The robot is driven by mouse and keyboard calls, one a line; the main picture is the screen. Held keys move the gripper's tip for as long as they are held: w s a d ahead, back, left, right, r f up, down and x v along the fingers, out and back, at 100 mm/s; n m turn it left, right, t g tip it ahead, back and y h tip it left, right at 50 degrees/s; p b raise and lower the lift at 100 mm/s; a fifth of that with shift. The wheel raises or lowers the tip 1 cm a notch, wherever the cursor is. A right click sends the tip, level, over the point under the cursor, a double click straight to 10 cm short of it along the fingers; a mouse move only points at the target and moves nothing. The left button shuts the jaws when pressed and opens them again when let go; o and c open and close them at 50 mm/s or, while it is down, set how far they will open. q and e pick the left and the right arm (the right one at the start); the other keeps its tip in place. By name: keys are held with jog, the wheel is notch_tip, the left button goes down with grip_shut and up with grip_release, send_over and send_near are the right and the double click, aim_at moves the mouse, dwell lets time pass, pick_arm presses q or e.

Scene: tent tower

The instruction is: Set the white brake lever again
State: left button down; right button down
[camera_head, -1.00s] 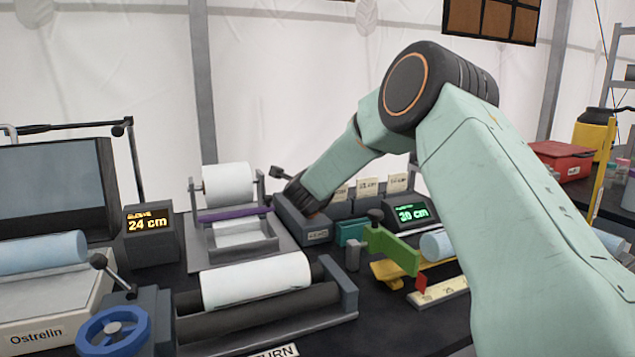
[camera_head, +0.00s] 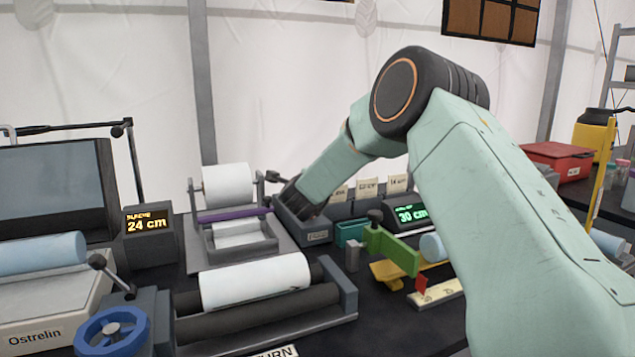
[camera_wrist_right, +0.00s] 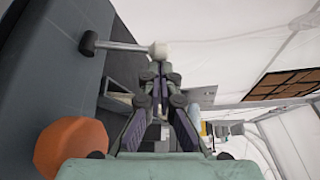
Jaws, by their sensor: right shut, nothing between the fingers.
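A lever with a dark knob shows in the wrist view. Its pale rod (camera_wrist_right: 122,46) runs from the dark knob at the left to a whitish block at the right, just beyond my fingertips. My right gripper (camera_wrist_right: 157,70) is shut and empty; its tips are close to the whitish end, and I cannot tell if they touch it. In the head view my right gripper (camera_head: 290,198) is beside the white roll stand, and the dark lever knob (camera_head: 272,176) shows just behind it. The lever's rod is largely hidden there. My left gripper is out of view.
The white roll (camera_head: 228,185) stands left of my gripper, with a larger white roller (camera_head: 255,279) in front. Grey bins with cards (camera_head: 367,188) stand right of it. A green-handled tool (camera_head: 390,244) and a 30 cm display (camera_head: 411,214) lie near my forearm. A blue handwheel (camera_head: 112,332) is front left.

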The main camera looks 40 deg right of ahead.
jog(key=shift+w+a+r+n+h, duration=0.1)
jog(key=shift+a+r+n+h, duration=0.05)
jog(key=shift+a+n+h, duration=0.2)
jog(key=shift+w+a+n, duration=0.1)
jog(key=shift+a+n, duration=0.1)
jog(key=shift+n, duration=0.15)
jog(key=a+n, duration=0.1)
jog(key=a+n+t+h+b, duration=0.1)
jog(key=shift+w+r+n, duration=0.15)
jog(key=shift+w+n, duration=0.15)
jog(key=a+n+t, duration=0.1)
jog(key=n+t+h+b, duration=0.1)
jog(key=n, duration=0.1)
jog(key=w+a+n+b, duration=0.1)
jog(key=shift+a+f+t, duration=0.2)
jog(key=shift+a+t, duration=0.1)
jog(key=shift+t, duration=0.1)
jog(key=shift+a, duration=0.2)
jog(key=shift+r, duration=0.1)
dwell(0.7)
notch_tip(320, 180, up, 10)
dwell(0.5)
dwell(0.4)
